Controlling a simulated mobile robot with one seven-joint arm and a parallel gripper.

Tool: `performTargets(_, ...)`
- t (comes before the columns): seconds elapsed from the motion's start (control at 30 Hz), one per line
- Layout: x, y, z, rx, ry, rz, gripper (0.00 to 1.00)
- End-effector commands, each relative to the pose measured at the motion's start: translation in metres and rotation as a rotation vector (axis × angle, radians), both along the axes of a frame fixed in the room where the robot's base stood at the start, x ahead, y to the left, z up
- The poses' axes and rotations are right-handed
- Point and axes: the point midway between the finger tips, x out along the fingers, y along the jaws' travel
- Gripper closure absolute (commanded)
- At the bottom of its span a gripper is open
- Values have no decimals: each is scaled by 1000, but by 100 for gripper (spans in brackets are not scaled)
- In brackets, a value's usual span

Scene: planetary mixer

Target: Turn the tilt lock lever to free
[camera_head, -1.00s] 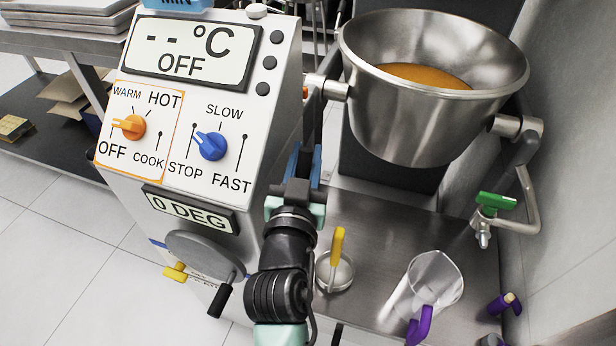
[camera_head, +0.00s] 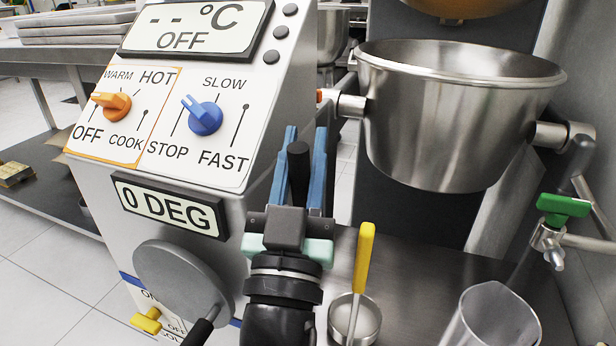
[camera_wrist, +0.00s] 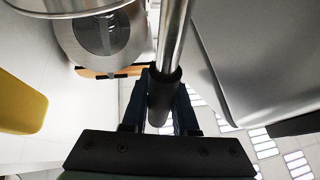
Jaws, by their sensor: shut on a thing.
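My gripper (camera_head: 305,138) points away from the camera, with its blue fingers on both sides of a black-gripped lever (camera_head: 298,165). In the wrist view, my gripper (camera_wrist: 164,100) is shut on the black grip (camera_wrist: 162,94) at the end of a bright metal rod (camera_wrist: 173,38). This appears to be the tilt lock lever; no label on it is readable. Its pivot is hidden in the head view. The tilt display (camera_head: 168,207) on the control housing reads 0 DEG.
The steel bowl (camera_head: 450,125) hangs to the right. A grey handwheel (camera_head: 180,280) is on the housing's front, left of my arm. A yellow-handled ladle (camera_head: 363,262), a clear jug (camera_head: 492,322) and a green-handled tap (camera_head: 563,207) are to the right.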

Motion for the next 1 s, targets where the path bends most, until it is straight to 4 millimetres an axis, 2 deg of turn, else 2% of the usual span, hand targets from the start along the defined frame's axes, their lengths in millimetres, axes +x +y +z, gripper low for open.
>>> performTargets(0.03,-1,0,-5,-3,-11,-1,100)
performTargets(0.67,-5,2,0,-16,-44,1,100)
performTargets(0.7,-5,2,0,-16,-44,1,71)
performTargets(0.8,-5,2,0,-16,-44,1,53)
performTargets(0.87,-5,2,0,-16,-44,1,43)
performTargets(1.0,-5,2,0,-15,-45,0,43)
